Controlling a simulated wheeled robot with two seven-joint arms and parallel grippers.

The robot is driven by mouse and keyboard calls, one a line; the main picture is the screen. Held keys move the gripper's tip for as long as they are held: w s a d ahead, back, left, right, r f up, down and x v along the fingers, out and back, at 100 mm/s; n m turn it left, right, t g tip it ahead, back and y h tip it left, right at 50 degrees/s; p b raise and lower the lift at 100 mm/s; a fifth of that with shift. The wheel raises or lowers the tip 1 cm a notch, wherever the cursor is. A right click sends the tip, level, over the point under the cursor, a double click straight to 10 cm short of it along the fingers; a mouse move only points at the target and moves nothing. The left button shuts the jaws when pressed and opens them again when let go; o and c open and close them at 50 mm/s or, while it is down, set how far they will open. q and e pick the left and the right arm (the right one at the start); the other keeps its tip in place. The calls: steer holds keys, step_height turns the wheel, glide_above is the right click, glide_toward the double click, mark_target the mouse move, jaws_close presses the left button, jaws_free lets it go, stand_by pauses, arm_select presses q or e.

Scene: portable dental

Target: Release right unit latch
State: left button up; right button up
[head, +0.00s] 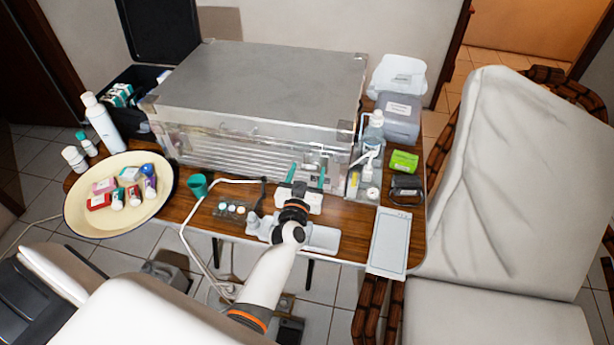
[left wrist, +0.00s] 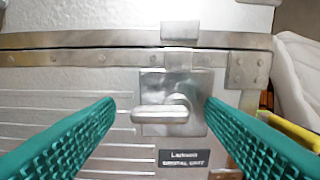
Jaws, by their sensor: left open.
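The metal dental unit (head: 265,75) is a large grey case on the wooden table, with its lid down. In the left wrist view, its latch (left wrist: 165,115) is a square metal plate with a rounded knob lying level, below a small metal tab (left wrist: 180,32) at the lid edge. A dark label (left wrist: 184,158) sits under the latch. My left gripper (head: 306,175) is open at the front right of the unit. Its green fingers (left wrist: 159,107) stand either side of the latch knob, with nothing seen between them but the latch. I cannot tell whether they touch the case. My right gripper is not in view.
A cream tray (head: 78,225) with small boxes and bottles stands left. A teal cup (head: 197,186), a thin bent tube and small pots are left of my arm. Bottles (head: 373,130), a green box (head: 404,161) and a white tablet (head: 390,240) lie right. A padded chair (head: 500,170) stands beyond.

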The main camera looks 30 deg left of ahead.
arm_select(q)
steer(key=shift+w, duration=0.15)
steer(key=shift+c, duration=0.5)
steer(key=c, duration=0.9)
steer(key=shift+n, duration=0.3)
steer(key=shift+w+d+f+n+b, duration=0.15)
steer(key=shift+f+n+b, duration=0.3)
steer(key=shift+n, duration=2.4)
steer(key=shift+s+d+f+n+b, duration=0.2)
steer(key=shift+n+b, duration=0.4)
steer(key=shift+n, duration=2.3)
steer(key=shift+w+d+f+n+b, duration=0.15)
steer(key=shift+f+n+b, duration=0.35)
steer(key=shift+n, duration=2.35)
steer(key=shift+r, duration=0.1)
